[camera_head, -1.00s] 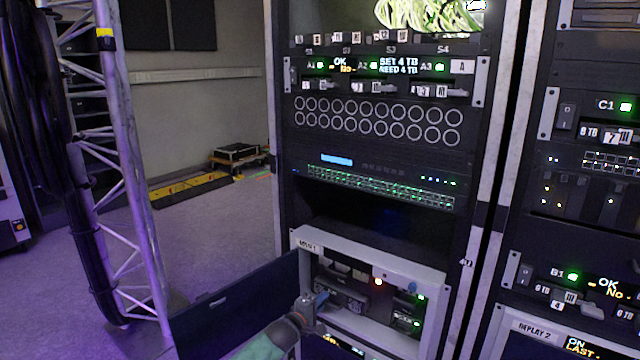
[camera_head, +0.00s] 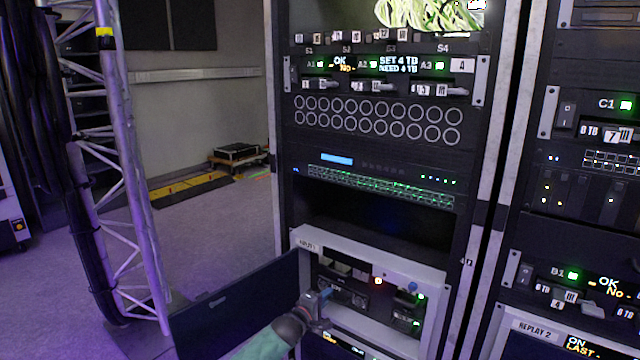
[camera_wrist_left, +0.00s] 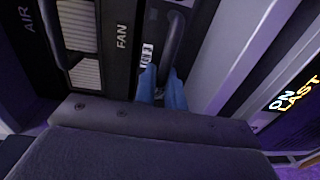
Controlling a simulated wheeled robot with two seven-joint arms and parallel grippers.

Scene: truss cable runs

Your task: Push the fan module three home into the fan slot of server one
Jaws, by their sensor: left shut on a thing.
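Server one (camera_head: 400,267) is the light-framed unit low in the rack, with its front open. My left gripper (camera_head: 322,298) is at the left part of this opening. In the left wrist view its blue fingertips (camera_wrist_left: 163,88) are shut on the dark handle of fan module three (camera_wrist_left: 172,40), next to the FAN label. A small white tag shows beside the handle. My right gripper is not in view.
The open dark door (camera_head: 235,305) hangs to the left of server one, close to my left arm. Lit modules (camera_head: 408,300) fill the opening's right side. A second server frame (camera_head: 525,328) stands at the lower right. Slatted vents (camera_wrist_left: 78,40) are beside the handle.

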